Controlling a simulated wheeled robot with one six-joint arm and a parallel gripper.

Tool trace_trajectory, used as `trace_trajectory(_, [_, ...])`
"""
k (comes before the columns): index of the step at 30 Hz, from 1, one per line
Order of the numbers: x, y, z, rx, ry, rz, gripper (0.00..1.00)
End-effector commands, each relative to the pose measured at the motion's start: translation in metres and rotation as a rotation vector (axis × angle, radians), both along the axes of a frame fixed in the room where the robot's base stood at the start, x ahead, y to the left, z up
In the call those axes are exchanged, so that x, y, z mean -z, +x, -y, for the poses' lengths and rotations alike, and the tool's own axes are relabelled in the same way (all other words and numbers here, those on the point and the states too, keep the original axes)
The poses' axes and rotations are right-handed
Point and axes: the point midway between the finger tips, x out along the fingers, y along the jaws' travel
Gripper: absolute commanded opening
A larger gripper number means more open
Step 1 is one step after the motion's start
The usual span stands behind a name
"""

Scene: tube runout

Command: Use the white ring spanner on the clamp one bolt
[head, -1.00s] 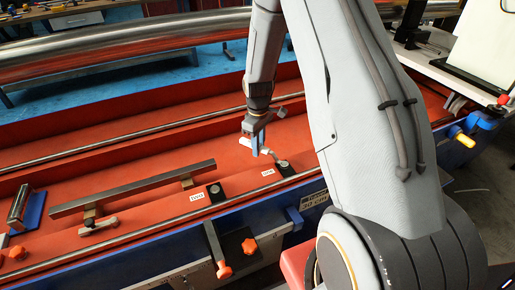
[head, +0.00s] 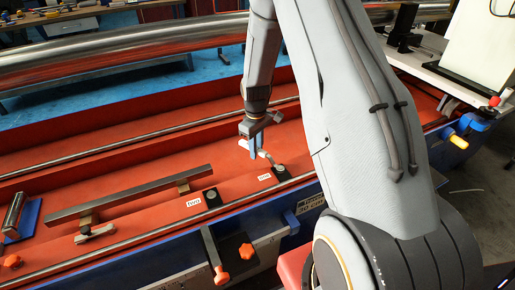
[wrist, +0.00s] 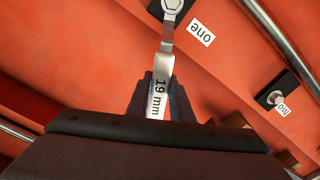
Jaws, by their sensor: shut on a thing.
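The white ring spanner (wrist: 167,45), marked 19 mm, is in my gripper (wrist: 158,90), with a finger on each side of its handle. Its ring end, partly cut off by the top edge of the wrist view, shows a hex head inside the ring, so it appears to be around the clamp one bolt (wrist: 172,4). The label "one" lies beside it. In the head view my gripper (head: 255,150) points down above the red bed, up and left of the clamp one block (head: 281,174). The spanner (head: 265,156) slants from the fingers towards that bolt.
The clamp two block (head: 211,197) with its bolt and label is to the left, also in the wrist view (wrist: 276,98). A long metal bar (head: 130,195) lies further left. A rail (head: 150,237) runs along the front edge. Orange knobs (head: 246,251) are in front.

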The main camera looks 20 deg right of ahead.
Motion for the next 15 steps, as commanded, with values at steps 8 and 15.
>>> trace_trajectory(8, [0.0013,-0.0033,-0.0005,-0.004,0.001,-0.007,0.00])
trace_trajectory(15, [0.0008,-0.0025,-0.0010,-0.004,0.000,-0.007,0.00])
